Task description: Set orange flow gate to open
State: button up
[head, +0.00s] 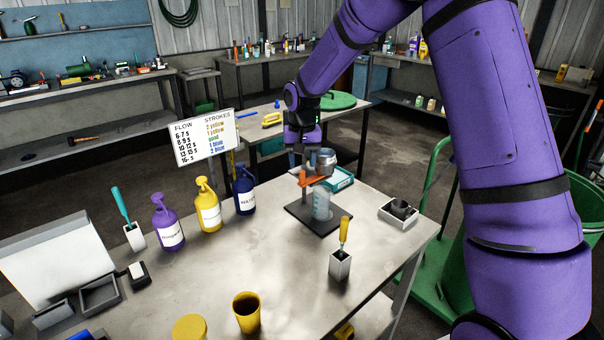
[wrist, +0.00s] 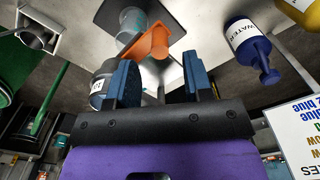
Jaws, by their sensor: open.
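The orange flow gate (head: 313,180) is a flat orange piece under the grey metal cup (head: 326,163) on the stand with a dark base plate (head: 333,229). A clear beaker (head: 322,205) stands on that plate below. My gripper (head: 301,158) is above and beside the gate, at the cup's left. In the wrist view my gripper (wrist: 162,80) is open, its two blue fingers apart. Contact cannot be told.
Purple (head: 167,225), yellow (head: 208,207) and blue (head: 244,190) bottles stand left of the stand. A sign (head: 205,137) lists flow times and strokes. A white holder with a yellow-handled tool (head: 341,262) stands in front. A teal box (head: 340,180) is behind. The table's middle is clear.

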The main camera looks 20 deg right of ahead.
aim_at(302, 169)
jog(key=shift+f, duration=2.25)
jog(key=shift+a, duration=0.1)
grip_shut()
